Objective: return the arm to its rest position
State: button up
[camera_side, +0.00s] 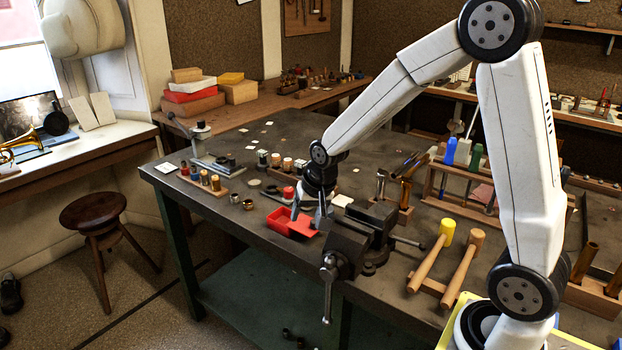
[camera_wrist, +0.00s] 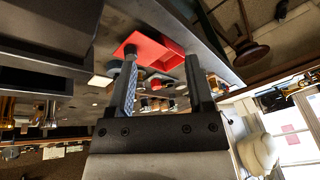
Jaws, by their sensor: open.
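My gripper (camera_side: 310,210) hangs low over the dark workbench (camera_side: 290,140) in the side view, just above and beside a small red tray (camera_side: 285,222) near the front edge. In the wrist view my gripper's two fingers (camera_wrist: 163,68) stand well apart with nothing held between them. The red tray (camera_wrist: 172,44) shows beyond the fingertips in that view, partly covered by them. The wrist picture looks upside down.
A black vise (camera_side: 365,235) stands close to the right of my gripper. Two mallets (camera_side: 445,265) and a wooden tool rack (camera_side: 460,180) lie further right. Several small parts on wooden blocks (camera_side: 205,180) stand to the left. A stool (camera_side: 95,215) is on the floor.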

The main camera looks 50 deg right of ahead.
jog(key=s+a+f+n, duration=0.1)
jog(key=s+a+n, duration=0.2)
jog(key=s, duration=0.4)
jog(key=s+a+f+n+g, duration=0.1)
jog(key=s+a+n, duration=0.2)
jog(key=s, duration=0.4)
jog(key=shift+a+n+y, duration=0.25)
jog(key=shift+n+y, duration=0.05)
jog(key=shift+n, duration=0.4)
